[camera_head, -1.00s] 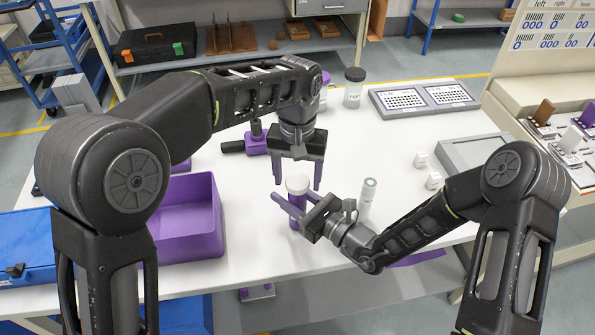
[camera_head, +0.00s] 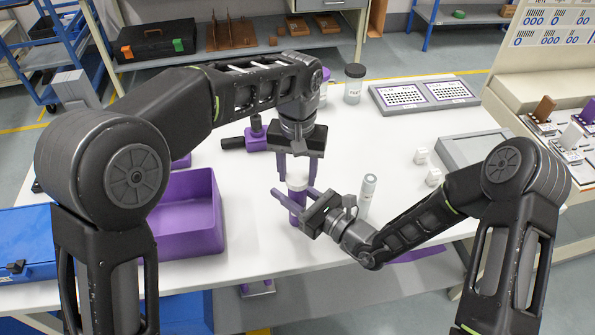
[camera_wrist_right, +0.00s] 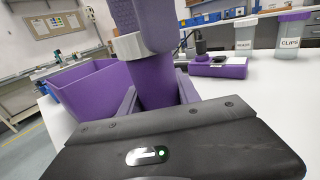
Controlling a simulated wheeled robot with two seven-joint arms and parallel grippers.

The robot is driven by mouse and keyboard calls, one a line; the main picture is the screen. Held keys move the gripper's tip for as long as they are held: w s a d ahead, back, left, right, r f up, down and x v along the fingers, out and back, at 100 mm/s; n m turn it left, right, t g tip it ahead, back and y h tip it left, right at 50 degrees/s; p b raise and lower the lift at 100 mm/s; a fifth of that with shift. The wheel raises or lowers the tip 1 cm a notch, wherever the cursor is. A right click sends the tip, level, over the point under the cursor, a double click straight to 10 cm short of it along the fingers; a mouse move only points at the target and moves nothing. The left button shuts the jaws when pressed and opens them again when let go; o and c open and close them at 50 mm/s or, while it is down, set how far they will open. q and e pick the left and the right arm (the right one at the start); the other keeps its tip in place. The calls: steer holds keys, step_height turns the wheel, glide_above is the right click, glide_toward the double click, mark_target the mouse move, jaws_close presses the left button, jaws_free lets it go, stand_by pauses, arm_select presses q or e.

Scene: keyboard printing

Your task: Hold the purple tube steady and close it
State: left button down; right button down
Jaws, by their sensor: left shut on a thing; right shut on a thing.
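The purple tube (camera_head: 297,205) stands upright on the white table, and it also shows in the right wrist view (camera_wrist_right: 158,80). My right gripper (camera_head: 296,200) is shut on the tube's body from the side. A white cap (camera_head: 297,180) sits at the top of the tube; whether it is fully seated cannot be told. My left gripper (camera_head: 298,178) points down from above and is shut on the cap, one finger on each side. In the right wrist view the left gripper's purple fingers hide much of the cap (camera_wrist_right: 130,46).
A purple bin (camera_head: 190,240) stands left of the tube. A small clear tube with a light cap (camera_head: 367,195) stands close behind my right gripper. White cubes (camera_head: 421,156) and a grey tray (camera_head: 480,150) lie to the right. A dark-lidded jar (camera_head: 354,85) stands at the back.

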arm_select(q)
steer(key=c, duration=0.6)
jaws_free()
step_height(320, 180, up, 8)
steer(key=shift+f, duration=0.2)
arm_select(e)
steer(key=c, duration=0.8)
jaws_free()
